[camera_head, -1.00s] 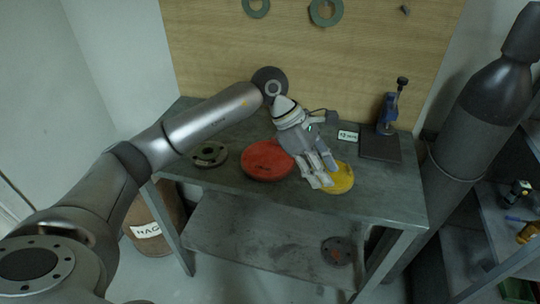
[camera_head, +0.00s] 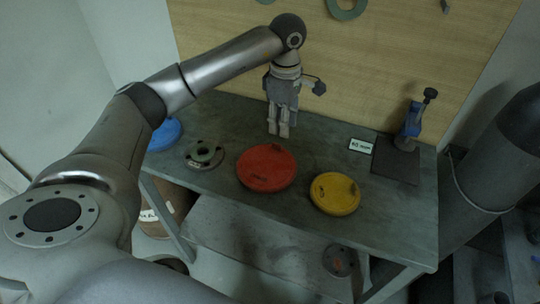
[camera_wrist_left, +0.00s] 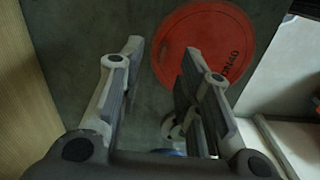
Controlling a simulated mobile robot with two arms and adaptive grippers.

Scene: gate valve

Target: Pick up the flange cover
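Several round, flat covers lie on the grey table, and I cannot tell which is the flange cover. A red disc (camera_head: 266,168) lies in the middle, with dark lettering seen in the left wrist view (camera_wrist_left: 205,25). A yellow disc (camera_head: 335,193) with small raised parts lies to its right. A blue round thing (camera_head: 165,134) shows at the left, partly behind my arm. My left gripper (camera_head: 279,130) points down, just behind the red disc. In the left wrist view its fingers (camera_wrist_left: 160,52) are apart with nothing between them. My right gripper is not in view.
A dark metal flange (camera_head: 204,154) lies left of the red disc. A blue clamp-like tool (camera_head: 412,125) on a dark plate and a small label (camera_head: 360,146) stand at the right. A wooden board (camera_head: 370,60) rises behind the table. Another flange (camera_head: 340,260) lies on the lower shelf.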

